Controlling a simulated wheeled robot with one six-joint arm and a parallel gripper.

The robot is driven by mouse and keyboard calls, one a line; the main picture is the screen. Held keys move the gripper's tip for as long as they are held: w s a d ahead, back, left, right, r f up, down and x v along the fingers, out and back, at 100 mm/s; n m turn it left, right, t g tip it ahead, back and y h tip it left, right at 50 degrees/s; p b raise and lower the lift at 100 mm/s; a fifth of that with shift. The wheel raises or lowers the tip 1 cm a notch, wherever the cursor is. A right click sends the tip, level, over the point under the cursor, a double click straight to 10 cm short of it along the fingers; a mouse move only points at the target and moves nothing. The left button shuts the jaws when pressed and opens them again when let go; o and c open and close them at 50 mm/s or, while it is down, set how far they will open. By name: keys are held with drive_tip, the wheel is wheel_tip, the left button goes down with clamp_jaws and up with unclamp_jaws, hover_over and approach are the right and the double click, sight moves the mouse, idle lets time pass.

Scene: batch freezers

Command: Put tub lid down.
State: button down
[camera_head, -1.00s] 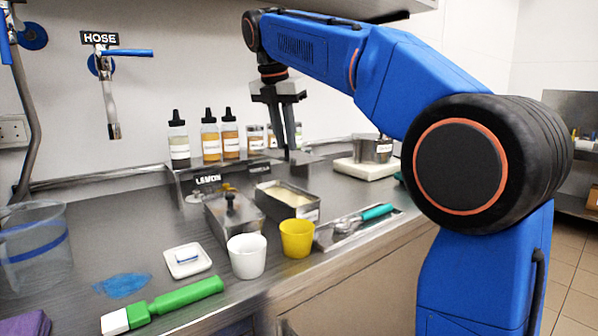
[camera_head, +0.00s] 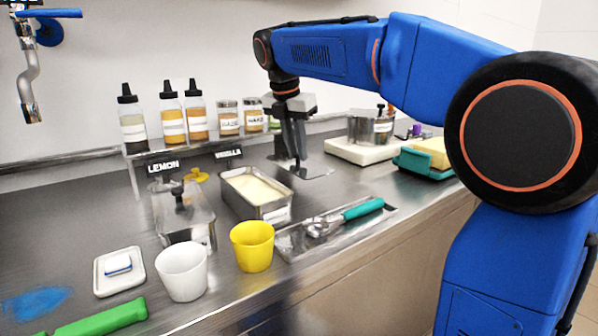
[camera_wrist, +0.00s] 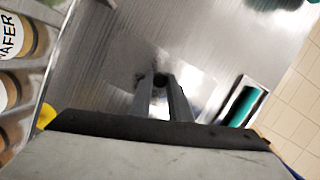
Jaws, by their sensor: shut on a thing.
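My gripper (camera_head: 297,160) points down at the counter, to the right of and behind the open vanilla tub (camera_head: 283,215). It is shut on the dark knob (camera_wrist: 162,81) of a flat, shiny steel lid (camera_head: 318,172). The lid lies level, on or just above the counter; I cannot tell whether it touches. In the wrist view the lid (camera_wrist: 196,94) blends with the steel counter around the fingers. The vanilla tub holds pale cream and has no lid on it. The lemon tub (camera_head: 187,218) beside it is covered by a lid with a dark knob.
A scoop with a teal handle (camera_head: 362,209) lies on a tray in front. A white scale (camera_head: 345,150) bearing a steel pot (camera_head: 362,130) stands right of the lid. Bottles (camera_head: 172,120) and jars stand behind. White (camera_head: 182,273) and yellow (camera_head: 252,248) cups are at the front.

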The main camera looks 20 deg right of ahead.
sight(296, 164)
drive_tip(key=shift+f, duration=2.85)
drive_tip(key=shift+f, duration=0.1)
drive_tip(key=c, duration=1.6)
unclamp_jaws()
drive_tip(key=shift+c, duration=0.2)
drive_tip(key=v, duration=1.2)
